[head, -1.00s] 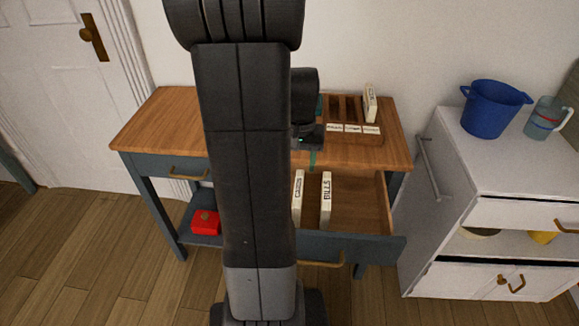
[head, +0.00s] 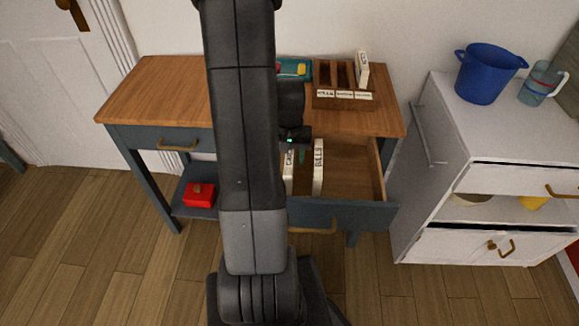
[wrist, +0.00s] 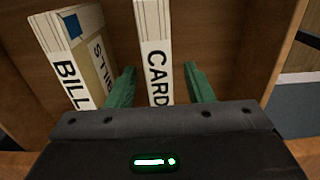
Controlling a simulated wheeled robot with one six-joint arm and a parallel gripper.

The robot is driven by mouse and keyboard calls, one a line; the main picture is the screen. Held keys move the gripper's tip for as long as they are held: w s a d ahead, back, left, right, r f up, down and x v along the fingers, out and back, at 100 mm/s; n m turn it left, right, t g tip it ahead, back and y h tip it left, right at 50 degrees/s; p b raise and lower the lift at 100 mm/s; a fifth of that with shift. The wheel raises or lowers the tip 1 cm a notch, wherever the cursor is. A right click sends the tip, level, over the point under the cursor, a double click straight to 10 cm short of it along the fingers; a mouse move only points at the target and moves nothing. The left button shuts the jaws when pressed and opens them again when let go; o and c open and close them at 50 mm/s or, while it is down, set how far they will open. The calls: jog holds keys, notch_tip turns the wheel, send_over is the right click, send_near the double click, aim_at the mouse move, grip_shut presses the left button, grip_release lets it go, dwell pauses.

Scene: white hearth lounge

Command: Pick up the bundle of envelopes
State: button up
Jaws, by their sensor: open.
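A white bundle of envelopes marked "CARD…" (wrist: 156,60) stands on edge in the open drawer (head: 350,215); in the head view this bundle (head: 288,175) is partly behind my arm. A second bundle marked "BILLS" (head: 318,168) stands beside it, and shows at the left in the wrist view (wrist: 65,60). My gripper (wrist: 160,86) is open, its green fingers on either side of the near end of the "CARD…" bundle. Gaps show between the fingers and the bundle. In the head view my gripper (head: 300,152) is low over the drawer, mostly hidden.
A wooden sorter (head: 345,103) with labelled slots stands on the tabletop (head: 165,90), with a white bundle (head: 362,69) upright in its right slot. A teal and yellow thing (head: 297,68) lies behind my arm. The drawer's right side is empty. A white cabinet (head: 430,180) stands right.

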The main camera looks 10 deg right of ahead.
jog(key=shift+f, duration=0.8)
jog(key=shift+c, duration=0.5)
grip_shut()
jog(key=shift+r, duration=0.1)
